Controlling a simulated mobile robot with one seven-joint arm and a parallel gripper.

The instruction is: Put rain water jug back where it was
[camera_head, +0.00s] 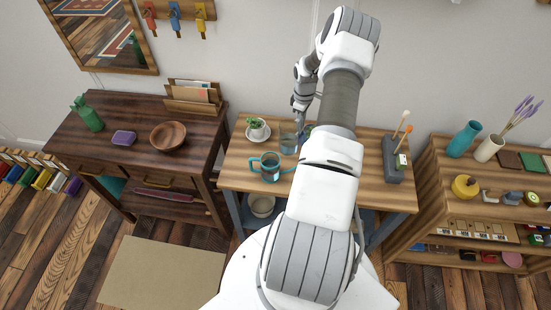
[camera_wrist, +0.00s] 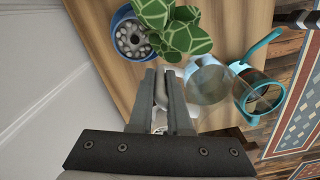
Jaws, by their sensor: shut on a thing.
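The rain water jug (camera_head: 289,141) is a clear, faintly bluish vessel near the back of the middle wooden table (camera_head: 237,178). In the wrist view the jug (camera_wrist: 208,86) is just right of the fingertips. My gripper (camera_wrist: 165,75) is shut on its pale handle, with a finger on each side. In the head view my gripper (camera_head: 298,108) is behind the jug, partly hidden by my arm. The jug looks upright; I cannot tell whether its base touches the table.
A teal-handled glass pot (camera_head: 270,167) stands in front of the jug. A blue pot (camera_wrist: 130,40) with patterned leaves is close to my fingers. A grey block with brushes (camera_head: 392,160) is at the table's right end.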

